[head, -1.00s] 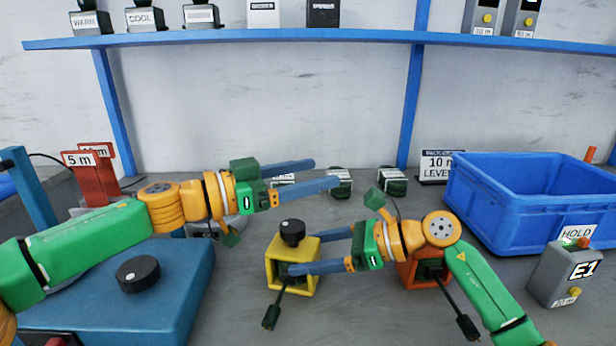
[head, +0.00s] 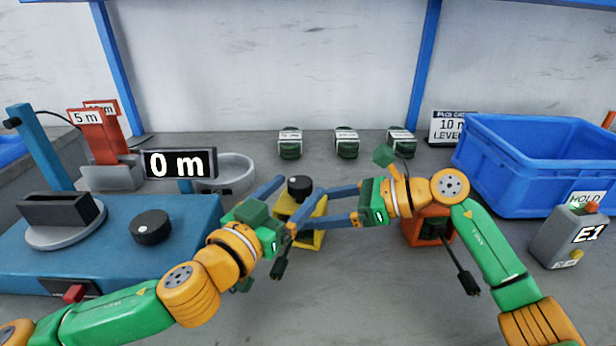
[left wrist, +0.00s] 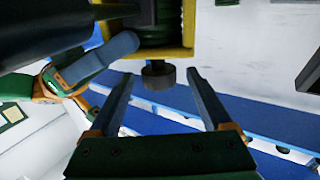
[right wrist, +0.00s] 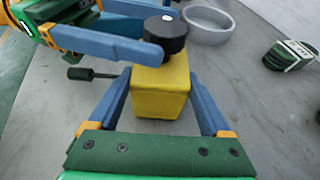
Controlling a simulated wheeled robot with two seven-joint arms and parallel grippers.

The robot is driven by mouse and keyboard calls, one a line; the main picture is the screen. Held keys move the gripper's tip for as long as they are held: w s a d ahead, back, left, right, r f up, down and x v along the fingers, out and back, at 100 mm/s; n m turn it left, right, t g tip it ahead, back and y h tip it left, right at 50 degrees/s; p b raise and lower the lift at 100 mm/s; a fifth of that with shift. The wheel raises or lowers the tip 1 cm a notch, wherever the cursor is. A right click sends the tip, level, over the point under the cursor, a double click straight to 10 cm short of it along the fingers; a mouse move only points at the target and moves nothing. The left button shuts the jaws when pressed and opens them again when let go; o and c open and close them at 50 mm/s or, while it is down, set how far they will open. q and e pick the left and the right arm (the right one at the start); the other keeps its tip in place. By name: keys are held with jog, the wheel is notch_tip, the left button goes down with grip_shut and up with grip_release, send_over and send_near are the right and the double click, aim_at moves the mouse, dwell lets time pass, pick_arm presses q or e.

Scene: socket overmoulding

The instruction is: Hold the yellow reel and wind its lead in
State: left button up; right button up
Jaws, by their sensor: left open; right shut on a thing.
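The yellow reel (head: 314,240) stands upright on the grey bench, with a black knob (head: 299,187) on top. My right gripper (right wrist: 160,85) is shut on the reel's body, one finger along each side. My left gripper partly hides the reel in the head view.
An orange reel (head: 422,228) stands right of my right gripper, its lead trailing forward. Several dark green coils (head: 346,144) sit behind. A blue machine (head: 110,235) with a "0 m" display (head: 180,164) is left. A blue crate (head: 540,180) and grey E1 box (head: 570,240) are right.

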aim_at(311, 182)
pick_arm(q)
jog(key=x, duration=0.5)
grip_shut()
jog(key=shift+f+h, duration=0.1)
jog(key=shift+h, duration=0.2)
jog(key=shift+s+d+m+g+h, duration=0.1)
jog(key=shift+m+g+h, duration=0.6)
jog(key=shift+m+g, duration=0.1)
jog(key=m+g+h, duration=0.2)
jog(key=shift+s+d+h, duration=0.25)
jog(key=shift+d+h, duration=0.05)
jog(key=shift+h, duration=0.1)
jog(key=m+g+h, duration=0.1)
jog(key=g, duration=0.1)
jog(key=m+g+h, duration=0.1)
jog(key=m+g, duration=0.1)
jog(key=shift+s+d, duration=0.15)
jog(key=shift+s+m+g+h, duration=0.1)
jog(key=shift+m+g+h, duration=0.3)
jog(key=shift+g, duration=0.4)
